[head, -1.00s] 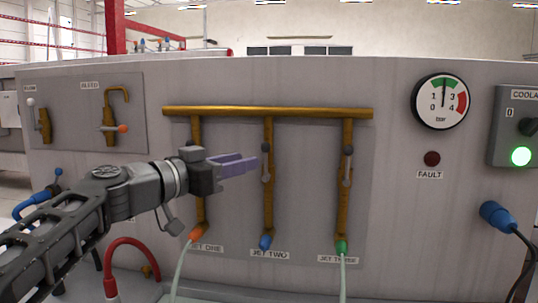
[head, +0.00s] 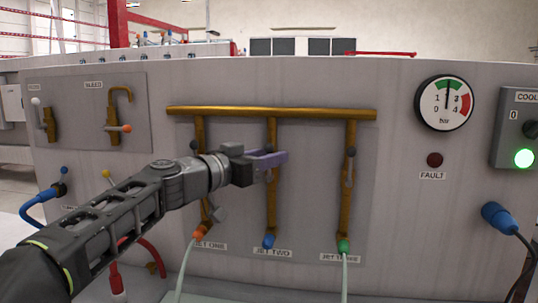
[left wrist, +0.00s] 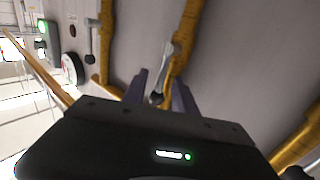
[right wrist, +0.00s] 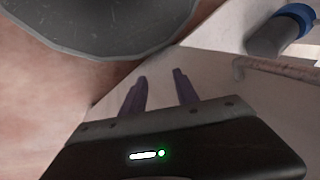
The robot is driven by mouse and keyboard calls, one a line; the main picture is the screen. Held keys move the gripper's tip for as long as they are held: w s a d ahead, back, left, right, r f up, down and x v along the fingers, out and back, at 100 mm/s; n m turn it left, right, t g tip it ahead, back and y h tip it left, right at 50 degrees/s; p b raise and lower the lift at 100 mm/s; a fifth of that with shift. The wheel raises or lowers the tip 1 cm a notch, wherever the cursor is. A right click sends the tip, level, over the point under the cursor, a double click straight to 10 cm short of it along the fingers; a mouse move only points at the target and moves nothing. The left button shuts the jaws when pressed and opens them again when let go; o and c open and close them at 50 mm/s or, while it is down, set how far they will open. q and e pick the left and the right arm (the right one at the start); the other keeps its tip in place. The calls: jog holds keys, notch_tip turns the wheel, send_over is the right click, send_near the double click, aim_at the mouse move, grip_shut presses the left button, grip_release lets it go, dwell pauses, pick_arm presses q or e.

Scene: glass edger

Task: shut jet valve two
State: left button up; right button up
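The jet two pipe (head: 271,210) is the middle of three brass pipes, above the label JET TWO (head: 272,252). My left gripper (head: 284,161) is at its valve and hides most of the lever in the head view. In the left wrist view the grey jet two lever (left wrist: 164,66) runs along the brass pipe (left wrist: 191,25), its dark-tipped end between the two purple fingers of the left gripper (left wrist: 160,92). The fingers are apart, one on each side; I cannot tell whether either touches. My right gripper (right wrist: 159,92) is open and empty in the right wrist view.
The jet one pipe (head: 200,135) stands left, behind my arm; the jet three pipe (head: 348,205) with its lever (head: 350,168) stands right. A brass manifold (head: 272,113) crosses above. The pressure gauge (head: 445,102) reads between 1 and 3. A green lamp (head: 523,158) is lit.

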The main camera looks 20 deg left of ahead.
pick_arm(q)
jog(key=shift+c, duration=0.4)
grip_shut()
